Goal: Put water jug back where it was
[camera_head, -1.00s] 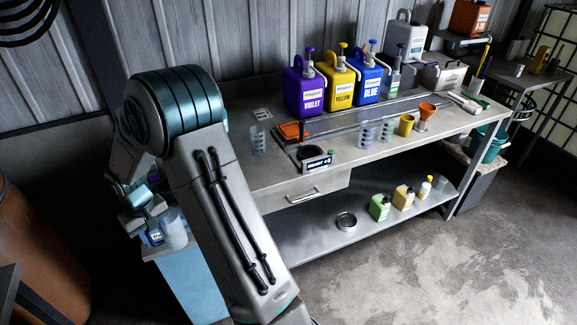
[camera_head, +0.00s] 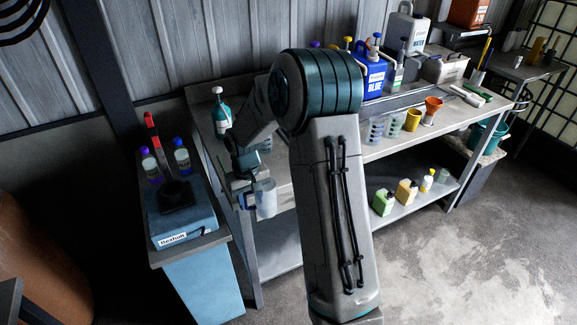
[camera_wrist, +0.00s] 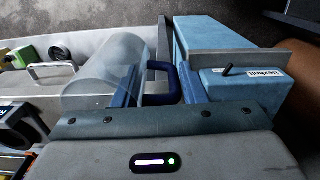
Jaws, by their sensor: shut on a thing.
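A clear jug (camera_head: 266,198) with a blue handle hangs in the air in front of the workbench's left part in the head view. My gripper (camera_head: 247,197) is shut on its handle. In the wrist view the clear jug body (camera_wrist: 112,70) lies to the left, its blue handle (camera_wrist: 160,88) between my fingers (camera_wrist: 162,84). The jug looks empty. A white container (camera_head: 405,30) that appears to be labelled WATER stands at the back of the workbench (camera_head: 345,152). My arm hides the middle of the bench in the head view.
Left of the bench is a blue cabinet (camera_head: 203,285) bearing a blue device (camera_head: 184,222) and two bottles. A teal bottle (camera_head: 221,117) stands at the bench's left end. A blue jug (camera_head: 371,75), beakers and a yellow cup (camera_head: 413,119) stand farther right.

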